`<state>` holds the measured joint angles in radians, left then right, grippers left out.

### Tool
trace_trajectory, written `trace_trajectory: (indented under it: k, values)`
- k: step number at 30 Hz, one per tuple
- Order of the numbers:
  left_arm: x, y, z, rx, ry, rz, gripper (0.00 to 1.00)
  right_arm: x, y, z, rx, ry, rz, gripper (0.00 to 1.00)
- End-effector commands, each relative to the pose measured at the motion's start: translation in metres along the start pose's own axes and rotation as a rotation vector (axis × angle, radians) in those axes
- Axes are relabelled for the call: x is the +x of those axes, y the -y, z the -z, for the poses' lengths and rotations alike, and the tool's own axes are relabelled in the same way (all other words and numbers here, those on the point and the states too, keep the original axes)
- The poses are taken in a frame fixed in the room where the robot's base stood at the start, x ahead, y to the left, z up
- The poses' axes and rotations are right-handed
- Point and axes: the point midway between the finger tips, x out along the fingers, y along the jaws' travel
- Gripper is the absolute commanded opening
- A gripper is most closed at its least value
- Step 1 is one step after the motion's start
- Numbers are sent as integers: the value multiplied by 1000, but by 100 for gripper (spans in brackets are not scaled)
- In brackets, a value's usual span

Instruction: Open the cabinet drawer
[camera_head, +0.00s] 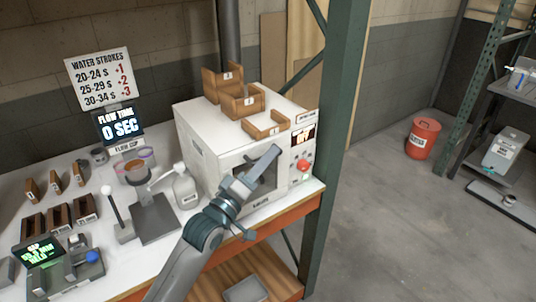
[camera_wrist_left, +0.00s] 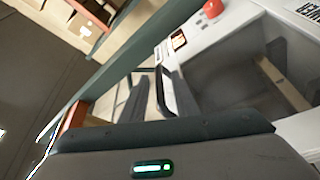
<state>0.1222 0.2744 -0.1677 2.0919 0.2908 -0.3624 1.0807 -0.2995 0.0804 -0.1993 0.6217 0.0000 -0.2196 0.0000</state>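The white cabinet (camera_head: 205,120) stands on the workbench, with a dark window in its front; its white front fills the right of the left wrist view (camera_wrist_left: 215,35). The front looks shut. My left gripper (camera_head: 262,168) is at the cabinet's front, just left of the control panel, and hides part of it. In the left wrist view the two dark fingers (camera_wrist_left: 157,98) look apart, with a pale-edged bar, seemingly the handle (camera_wrist_left: 163,92), between or just beyond them. I cannot tell if they touch it. My right gripper is in neither view.
A red knob (camera_head: 304,166) sits on the control panel beside the gripper. Wooden trays (camera_head: 243,102) stand on the cabinet top. A white bottle (camera_head: 185,187) and a grey plate (camera_head: 154,220) are left of the arm. A green post (camera_head: 335,120) rises close on the right.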

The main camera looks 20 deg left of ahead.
Motion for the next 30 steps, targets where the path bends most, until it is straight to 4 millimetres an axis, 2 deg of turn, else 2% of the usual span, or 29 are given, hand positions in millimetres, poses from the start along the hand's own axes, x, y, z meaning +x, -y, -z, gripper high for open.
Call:
trace_trajectory:
  k: [3, 12, 13, 16, 17, 30]
  values:
    - [6, 0, 0, 0, 0, 0, 28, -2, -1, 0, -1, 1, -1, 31]
    - [8, 0, 0, 0, 0, 0, 28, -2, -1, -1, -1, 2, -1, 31]
    - [8, 0, 0, 0, 0, 0, 26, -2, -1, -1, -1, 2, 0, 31]
    - [8, 0, 0, 0, 0, 0, 2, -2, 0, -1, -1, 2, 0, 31]
    - [8, 0, 0, 0, 0, 0, 0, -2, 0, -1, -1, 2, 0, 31]
    - [7, 0, 0, -1, 1, 2, 0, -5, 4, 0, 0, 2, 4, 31]
